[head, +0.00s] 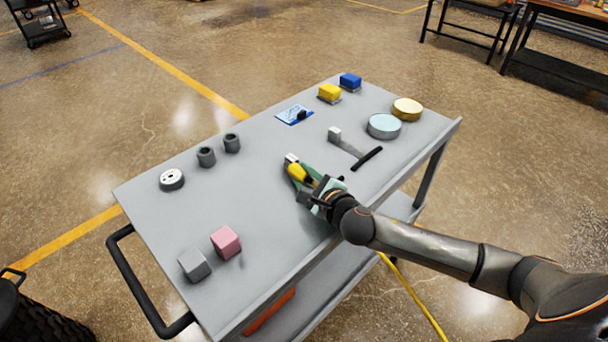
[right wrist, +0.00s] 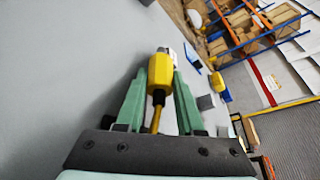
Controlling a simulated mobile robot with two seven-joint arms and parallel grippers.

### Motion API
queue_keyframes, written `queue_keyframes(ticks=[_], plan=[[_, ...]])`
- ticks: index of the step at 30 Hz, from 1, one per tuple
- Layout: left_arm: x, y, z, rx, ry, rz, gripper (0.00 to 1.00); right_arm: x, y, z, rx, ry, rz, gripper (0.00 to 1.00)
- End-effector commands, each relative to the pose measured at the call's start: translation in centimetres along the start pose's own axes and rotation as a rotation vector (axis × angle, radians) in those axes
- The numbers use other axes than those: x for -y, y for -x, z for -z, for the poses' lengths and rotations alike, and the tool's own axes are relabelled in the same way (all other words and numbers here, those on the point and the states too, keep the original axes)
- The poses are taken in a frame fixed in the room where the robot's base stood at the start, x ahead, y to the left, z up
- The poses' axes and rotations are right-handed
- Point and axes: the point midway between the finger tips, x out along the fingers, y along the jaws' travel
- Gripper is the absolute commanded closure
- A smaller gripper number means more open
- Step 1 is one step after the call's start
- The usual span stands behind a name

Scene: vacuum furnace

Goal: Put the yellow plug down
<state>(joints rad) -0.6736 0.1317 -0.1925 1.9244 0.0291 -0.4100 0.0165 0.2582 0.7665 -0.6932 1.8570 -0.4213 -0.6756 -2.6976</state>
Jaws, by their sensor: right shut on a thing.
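The yellow plug (head: 298,173) has a pale front end and sits between the green fingers of my right gripper (head: 300,172), over the near middle of the grey cart top (head: 262,190). In the right wrist view the plug (right wrist: 158,77) is held between the fingertips of the right gripper (right wrist: 160,75), with its dark neck and yellow cord running back toward the palm. Whether the plug touches the cart top cannot be told. My left gripper is not in view.
A hammer-like tool (head: 352,150) lies right of the plug. Dark cups (head: 206,156) and a white roll (head: 171,179) are left; pink (head: 226,242) and grey cubes (head: 194,265) are near left. The cart's middle is clear.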

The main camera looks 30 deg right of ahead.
Motion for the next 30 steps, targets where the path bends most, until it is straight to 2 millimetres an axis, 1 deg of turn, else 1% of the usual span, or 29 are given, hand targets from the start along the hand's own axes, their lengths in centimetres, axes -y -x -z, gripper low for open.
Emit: queue_keyframes(ticks=[1, 2, 9, 22, 26, 29, 30], plan=[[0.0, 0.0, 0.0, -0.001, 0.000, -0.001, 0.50, -0.2, 0.0, 0.1, -0.003, 0.000, -0.003, 1.00], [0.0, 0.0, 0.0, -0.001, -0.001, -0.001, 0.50, -0.2, 0.0, 0.1, -0.004, 0.000, -0.004, 0.61], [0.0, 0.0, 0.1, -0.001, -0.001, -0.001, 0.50, -0.4, 0.0, 0.2, -0.005, -0.001, -0.008, 0.34], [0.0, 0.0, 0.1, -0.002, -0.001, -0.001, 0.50, -0.8, 0.1, 0.4, -0.007, -0.004, -0.017, 0.33], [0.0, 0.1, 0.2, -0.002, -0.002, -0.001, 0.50, -0.6, 0.2, 0.1, -0.006, -0.004, -0.017, 0.33], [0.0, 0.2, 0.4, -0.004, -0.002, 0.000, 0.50, 0.2, 0.6, -0.7, -0.005, -0.004, -0.017, 0.33], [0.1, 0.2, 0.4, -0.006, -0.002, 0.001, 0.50, 0.0, 1.3, -0.4, -0.008, 0.000, -0.019, 0.33]])
